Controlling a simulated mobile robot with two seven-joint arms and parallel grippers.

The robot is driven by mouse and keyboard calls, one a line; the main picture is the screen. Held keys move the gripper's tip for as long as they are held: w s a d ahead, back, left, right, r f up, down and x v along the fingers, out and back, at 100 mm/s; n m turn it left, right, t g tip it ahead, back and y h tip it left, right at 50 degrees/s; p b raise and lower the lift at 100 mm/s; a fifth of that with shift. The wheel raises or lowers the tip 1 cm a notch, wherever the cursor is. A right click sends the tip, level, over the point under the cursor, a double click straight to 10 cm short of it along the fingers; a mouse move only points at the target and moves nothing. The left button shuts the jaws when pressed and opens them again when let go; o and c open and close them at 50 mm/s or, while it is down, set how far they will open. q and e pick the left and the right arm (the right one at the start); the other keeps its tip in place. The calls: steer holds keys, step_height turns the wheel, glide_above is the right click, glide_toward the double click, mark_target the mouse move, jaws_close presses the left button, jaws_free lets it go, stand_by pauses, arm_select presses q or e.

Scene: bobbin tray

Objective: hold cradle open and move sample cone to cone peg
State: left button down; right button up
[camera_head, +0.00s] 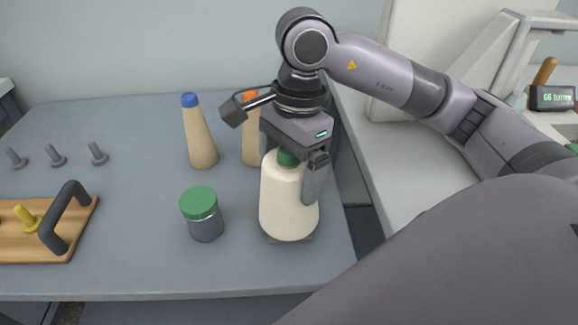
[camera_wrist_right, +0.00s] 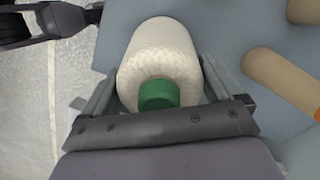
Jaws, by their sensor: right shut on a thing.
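A wide cream cone with a green top (camera_head: 289,200) stands upright near the table's right edge. My right gripper (camera_head: 290,185) comes down over it from above and is shut on it. In the right wrist view the cone (camera_wrist_right: 160,55) sits between the two fingers (camera_wrist_right: 160,88). A dark flat piece (camera_head: 297,239) shows at the cone's foot; I cannot tell whether they touch. Several dark slanted pegs (camera_head: 55,156) stand at the left; I cannot tell which is the cone peg. I cannot identify the cradle for sure. My left gripper is not in view.
A tan cone with a blue tip (camera_head: 198,135) and an orange-tipped one (camera_head: 250,135), partly hidden, stand behind. A grey jar with a green lid (camera_head: 203,215) is left of the held cone. A wooden board (camera_head: 75,228) carries a dark handle and yellow knob. The table's front middle is clear.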

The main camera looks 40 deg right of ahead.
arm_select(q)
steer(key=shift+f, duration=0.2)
arm_select(e)
steer(key=shift+f, duration=0.15)
steer(key=o, duration=1.4)
steer(key=shift+d+r, duration=0.1)
steer(key=shift+r, duration=0.65)
steer(key=r, duration=0.4)
steer(key=shift+d+r, duration=0.2)
steer(key=shift+d, duration=0.05)
steer(key=shift+r, duration=0.55)
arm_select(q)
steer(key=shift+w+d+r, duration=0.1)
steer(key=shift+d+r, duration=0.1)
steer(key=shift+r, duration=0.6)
arm_select(e)
steer(key=shift+d, duration=0.1)
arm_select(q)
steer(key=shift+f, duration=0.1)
